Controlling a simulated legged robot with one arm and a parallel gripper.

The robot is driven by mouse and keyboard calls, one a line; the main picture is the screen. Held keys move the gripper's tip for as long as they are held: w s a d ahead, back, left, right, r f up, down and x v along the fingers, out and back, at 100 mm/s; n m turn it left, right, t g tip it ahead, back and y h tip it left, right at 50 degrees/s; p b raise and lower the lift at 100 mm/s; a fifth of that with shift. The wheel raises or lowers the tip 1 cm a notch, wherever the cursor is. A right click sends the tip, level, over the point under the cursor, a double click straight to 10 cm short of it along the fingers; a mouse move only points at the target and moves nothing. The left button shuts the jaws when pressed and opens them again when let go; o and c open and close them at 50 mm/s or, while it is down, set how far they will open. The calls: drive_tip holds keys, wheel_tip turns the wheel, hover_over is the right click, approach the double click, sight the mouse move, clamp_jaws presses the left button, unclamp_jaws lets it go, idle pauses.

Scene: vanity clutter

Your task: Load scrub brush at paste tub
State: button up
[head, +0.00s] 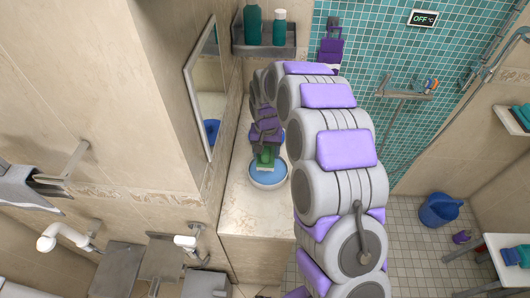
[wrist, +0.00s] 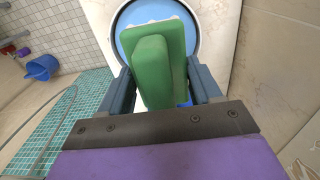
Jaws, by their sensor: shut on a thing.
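My gripper (wrist: 161,92) is shut on the green scrub brush (wrist: 152,68), with a finger on each side of its handle block. In the head view the brush (head: 265,158) is small below my purple and grey gripper (head: 265,138). The paste tub (head: 268,183) is a round tub with a white rim and blue inside, standing on the vanity counter. In the wrist view the brush lies over the tub (wrist: 194,22) and hides much of its inside. Whether the bristles touch the paste cannot be told.
The beige counter (head: 243,205) has bare room in front of the tub. A mirror (head: 207,90) hangs on the wall to the left. A shelf (head: 262,50) with teal bottles is at the back. A blue bucket (head: 440,210) stands on the floor at right.

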drive_tip(key=shift+f, duration=0.4)
drive_tip(key=f, duration=0.1)
drive_tip(key=d+f+b, duration=0.1)
drive_tip(key=f, duration=0.1)
drive_tip(key=shift+d, duration=0.15)
drive_tip(key=shift+f+b, duration=0.3)
drive_tip(key=shift+f, duration=0.35)
drive_tip(key=shift+a+f, duration=0.15)
drive_tip(key=shift+a, duration=0.4)
drive_tip(key=shift+d, duration=0.15)
drive_tip(key=shift+d, duration=0.3)
drive_tip(key=shift+a+f, duration=0.15)
drive_tip(key=shift+a, duration=0.2)
drive_tip(key=shift+d+f, duration=0.2)
drive_tip(key=shift+d, duration=0.05)
